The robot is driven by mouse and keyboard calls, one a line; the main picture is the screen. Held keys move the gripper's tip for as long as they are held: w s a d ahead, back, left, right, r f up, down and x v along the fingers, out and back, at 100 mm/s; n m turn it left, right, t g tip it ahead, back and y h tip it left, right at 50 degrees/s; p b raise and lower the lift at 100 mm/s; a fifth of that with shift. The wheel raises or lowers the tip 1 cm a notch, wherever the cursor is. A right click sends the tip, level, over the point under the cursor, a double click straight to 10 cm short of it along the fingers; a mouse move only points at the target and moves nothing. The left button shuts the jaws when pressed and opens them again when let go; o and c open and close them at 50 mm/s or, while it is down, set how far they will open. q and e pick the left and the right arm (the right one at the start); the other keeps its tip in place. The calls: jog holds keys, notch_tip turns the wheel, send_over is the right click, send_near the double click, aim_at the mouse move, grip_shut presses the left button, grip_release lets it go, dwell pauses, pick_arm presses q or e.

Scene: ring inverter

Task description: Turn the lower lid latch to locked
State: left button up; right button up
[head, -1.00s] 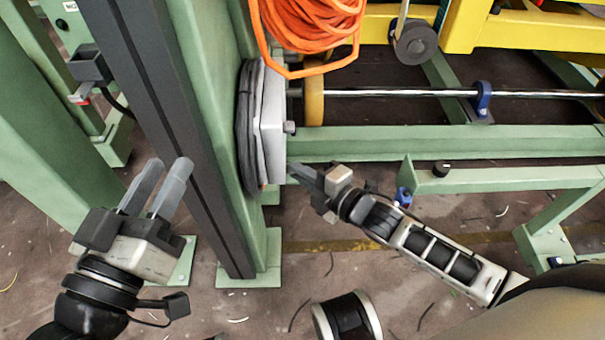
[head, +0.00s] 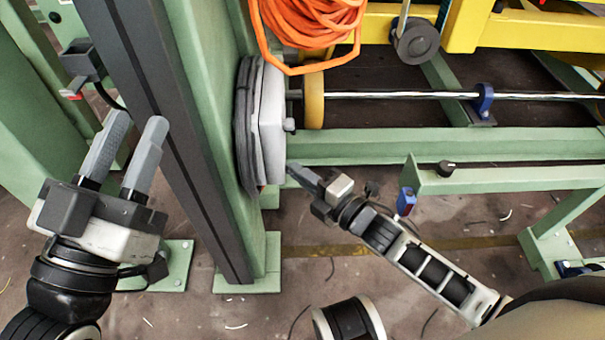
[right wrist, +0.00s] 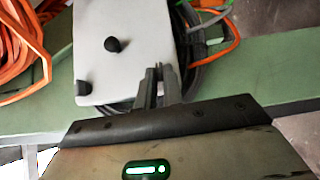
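A pale grey box lid (head: 271,125) is mounted on the side of the green post, seen nearly edge-on in the head view. In the right wrist view its pale face (right wrist: 135,25) shows two dark knobs, one near the middle (right wrist: 113,45) and one at the lower left corner (right wrist: 83,88). I cannot tell which is the lower latch or how either is turned. My right gripper (head: 293,168) is at the lid's lower edge; its fingers (right wrist: 160,70) look nearly together with nothing visible between them, apart from both knobs. My left gripper (head: 137,120) is open and empty, left of the post.
Orange cable (head: 310,25) hangs above the lid. A green post (head: 215,130) stands between my grippers. Green rails (head: 400,146) and a metal shaft (head: 400,94) run to the right. A black-and-white reel (head: 348,318) lies on the floor.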

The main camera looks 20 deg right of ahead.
jog(key=o, duration=0.4)
jog(key=shift+c, duration=0.2)
